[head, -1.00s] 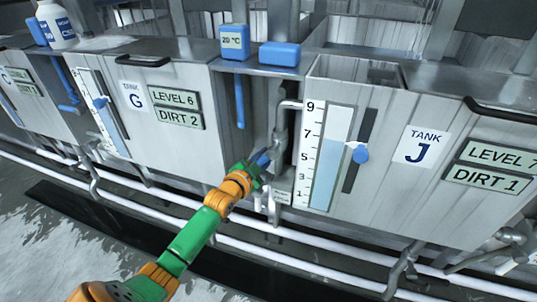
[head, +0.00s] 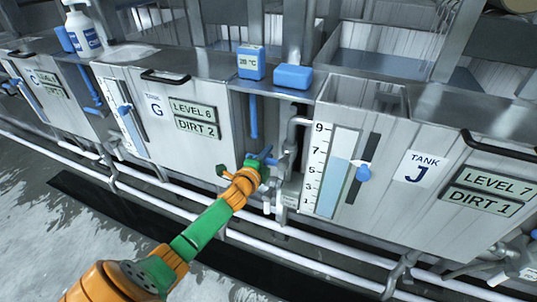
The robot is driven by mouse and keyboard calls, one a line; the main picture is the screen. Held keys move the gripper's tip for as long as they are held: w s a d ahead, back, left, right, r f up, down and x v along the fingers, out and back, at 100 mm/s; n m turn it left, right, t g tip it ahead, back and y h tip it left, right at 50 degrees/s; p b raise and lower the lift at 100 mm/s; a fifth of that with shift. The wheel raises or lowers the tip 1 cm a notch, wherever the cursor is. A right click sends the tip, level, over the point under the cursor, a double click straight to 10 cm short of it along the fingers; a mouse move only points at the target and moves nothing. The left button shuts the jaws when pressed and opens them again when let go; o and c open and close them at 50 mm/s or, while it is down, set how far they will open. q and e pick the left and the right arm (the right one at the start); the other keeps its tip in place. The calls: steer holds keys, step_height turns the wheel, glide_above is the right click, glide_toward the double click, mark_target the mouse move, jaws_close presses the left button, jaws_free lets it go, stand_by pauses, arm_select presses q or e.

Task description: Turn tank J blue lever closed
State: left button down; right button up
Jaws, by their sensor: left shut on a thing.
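Tank J (head: 385,215) is the grey metal tank at the right, with a "TANK J" label and a "LEVEL 7, DIRT 1" sign. A small blue lever (head: 266,153) sits on the piping just left of tank J. My left gripper (head: 258,163) is at this lever and shut on it. The fingers and wrist hide much of the lever, so its exact angle is hard to tell. My right gripper is not in view.
Tank G (head: 150,125) stands to the left. A vertical blue handle (head: 253,117) hangs above my left gripper, below a blue temperature box (head: 251,62). Grey pipes (head: 290,150) rise close to the gripper's right. White pipes (head: 310,238) run low along the front.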

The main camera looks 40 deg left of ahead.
arm_select(q)
steer(key=shift+r+m, duration=0.25)
steer(key=shift+m, duration=0.05)
stand_by(0.4)
steer(key=c, duration=0.7)
jaws_free()
steer(key=p+v, duration=0.1)
steer(key=v, duration=0.6)
steer(key=shift+p, duration=0.4)
